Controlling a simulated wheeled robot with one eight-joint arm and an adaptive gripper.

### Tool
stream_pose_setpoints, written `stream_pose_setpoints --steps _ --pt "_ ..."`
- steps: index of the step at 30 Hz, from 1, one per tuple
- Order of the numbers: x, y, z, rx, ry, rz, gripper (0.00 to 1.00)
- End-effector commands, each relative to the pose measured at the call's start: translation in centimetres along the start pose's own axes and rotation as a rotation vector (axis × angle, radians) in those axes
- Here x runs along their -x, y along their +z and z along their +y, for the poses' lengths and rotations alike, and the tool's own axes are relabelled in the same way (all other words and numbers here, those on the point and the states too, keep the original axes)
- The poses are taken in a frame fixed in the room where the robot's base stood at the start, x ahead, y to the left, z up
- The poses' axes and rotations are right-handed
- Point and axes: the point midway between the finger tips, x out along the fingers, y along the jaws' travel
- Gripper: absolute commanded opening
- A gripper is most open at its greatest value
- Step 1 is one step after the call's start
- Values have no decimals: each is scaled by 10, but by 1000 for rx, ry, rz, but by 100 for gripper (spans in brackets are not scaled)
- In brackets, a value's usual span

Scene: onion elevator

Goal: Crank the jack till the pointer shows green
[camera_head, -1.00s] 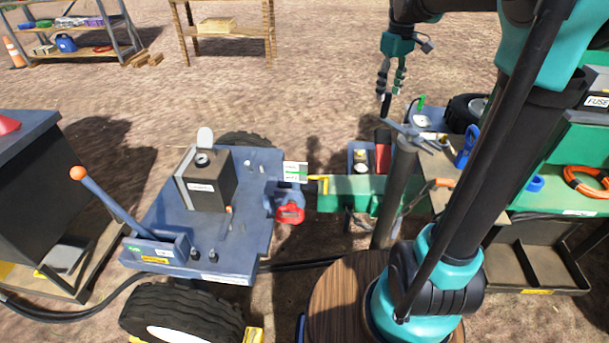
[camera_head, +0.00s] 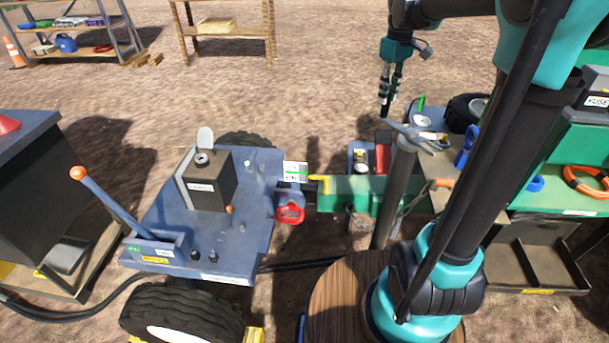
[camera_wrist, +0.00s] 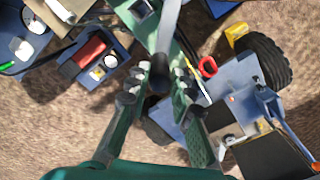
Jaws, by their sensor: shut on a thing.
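The jack (camera_head: 393,195) is an upright grey post with a grey crank (camera_head: 415,137) on top. A dark crank handle (camera_head: 384,111) stands up at the crank's far left end; it shows between the fingers in the wrist view (camera_wrist: 159,82). My gripper (camera_head: 387,97) points down, shut on this handle; its fingers flank it in the wrist view (camera_wrist: 158,90). A yellow pointer (camera_head: 318,182) at the left end of the green beam (camera_head: 350,190) faces a white scale plate (camera_head: 295,172) with a green mark. Their exact alignment is too small to tell.
A blue trailer deck (camera_head: 258,215) with a red handle (camera_head: 290,213) lies left of the beam. A green bench (camera_head: 565,195) with an orange coil (camera_head: 588,182) stands at the right. Open dirt ground lies behind the jack.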

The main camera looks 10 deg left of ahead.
Motion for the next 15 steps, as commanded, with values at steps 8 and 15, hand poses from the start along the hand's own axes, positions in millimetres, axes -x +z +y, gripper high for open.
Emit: stream_pose_setpoints --steps 8,15 --pt "0 0 0 0 0 0 0" --pt "0 0 4 -30 0 0 0"
